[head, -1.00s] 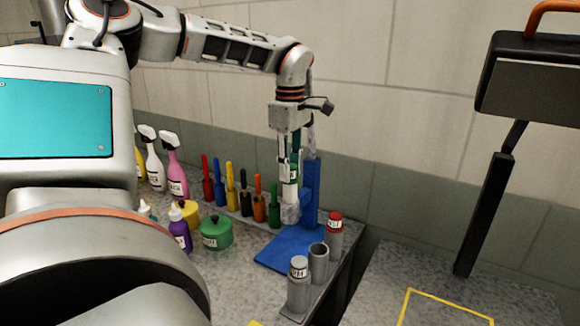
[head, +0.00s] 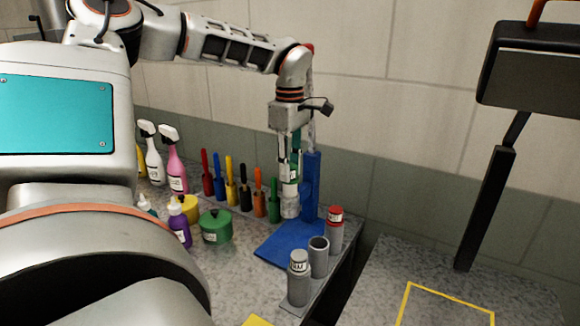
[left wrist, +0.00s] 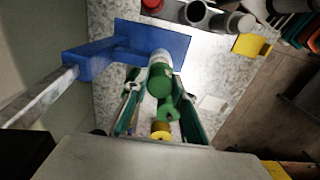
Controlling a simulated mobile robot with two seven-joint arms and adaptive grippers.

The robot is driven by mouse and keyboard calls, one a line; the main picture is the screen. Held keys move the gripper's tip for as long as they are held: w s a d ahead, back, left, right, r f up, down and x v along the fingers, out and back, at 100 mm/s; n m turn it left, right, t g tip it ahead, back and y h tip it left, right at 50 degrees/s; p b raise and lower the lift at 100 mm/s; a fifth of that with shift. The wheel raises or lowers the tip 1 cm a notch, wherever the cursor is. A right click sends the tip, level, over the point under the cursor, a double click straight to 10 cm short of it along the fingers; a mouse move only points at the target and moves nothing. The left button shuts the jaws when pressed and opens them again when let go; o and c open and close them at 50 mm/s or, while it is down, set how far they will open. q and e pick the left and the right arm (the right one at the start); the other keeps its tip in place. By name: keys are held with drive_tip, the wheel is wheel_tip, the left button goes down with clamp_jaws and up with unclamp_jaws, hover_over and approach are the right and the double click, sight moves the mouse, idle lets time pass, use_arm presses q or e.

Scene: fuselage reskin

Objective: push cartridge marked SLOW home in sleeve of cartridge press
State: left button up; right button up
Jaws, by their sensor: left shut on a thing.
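My left gripper (head: 294,150) points down and is shut on a pale cartridge with a label (head: 290,172), beside the column of the blue cartridge press (head: 312,188). A grey cylinder (head: 289,208) shows directly below the cartridge; I cannot tell how deep the cartridge sits in it. In the left wrist view, the green end of the held cartridge (left wrist: 160,82) shows between the two fingers, over the press's blue base (left wrist: 172,40). The label is too small to read. My right gripper is not in view.
A rack at the bench edge holds a grey-capped cartridge (head: 299,278), an open grey tube (head: 319,258) and a red-capped cartridge (head: 335,230). Several coloured-handled tools, a green pot (head: 216,227) and spray bottles stand left. A gap separates the right-hand table (head: 385,275).

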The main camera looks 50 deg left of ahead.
use_arm(q)
drive_tip(key=shift+f+b, duration=1.05)
drive_tip(key=shift+f, duration=1)
drive_tip(key=o, duration=1.2)
wheel_tip(320, 180, up, 5)
drive_tip(key=p, duration=0.5)
